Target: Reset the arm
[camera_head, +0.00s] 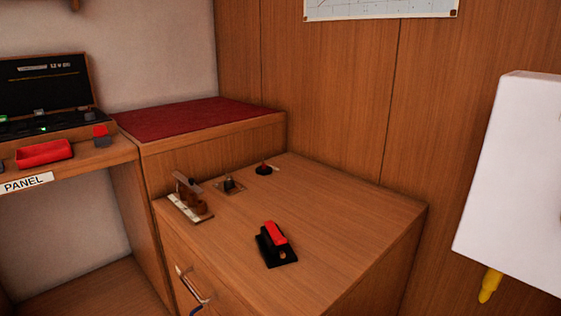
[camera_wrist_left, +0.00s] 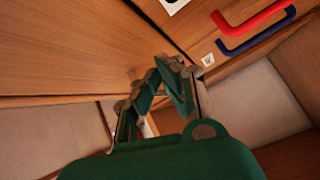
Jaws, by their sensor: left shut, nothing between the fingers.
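My left gripper (camera_wrist_left: 168,64) shows in the left wrist view, with green body and dark fingers. Its fingers are together and empty, in front of wooden cabinet faces. No arm of mine shows clearly in the head view, and my right gripper is in neither view. In the head view a black base with a red lever-like top (camera_head: 276,234) sits on the wooden cabinet top (camera_head: 335,222). Behind it are a device with a grey bar over a pale base (camera_head: 190,199), a small black knob on a plate (camera_head: 230,185) and a small red-topped black piece (camera_head: 264,168).
A red and a blue handle (camera_wrist_left: 256,30) are on wooden fronts in the left wrist view. A red tray (camera_head: 44,153) and an open black case (camera_head: 45,84) stand on the PANEL shelf (camera_head: 70,173). A white box (camera_head: 515,175) is at the right.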

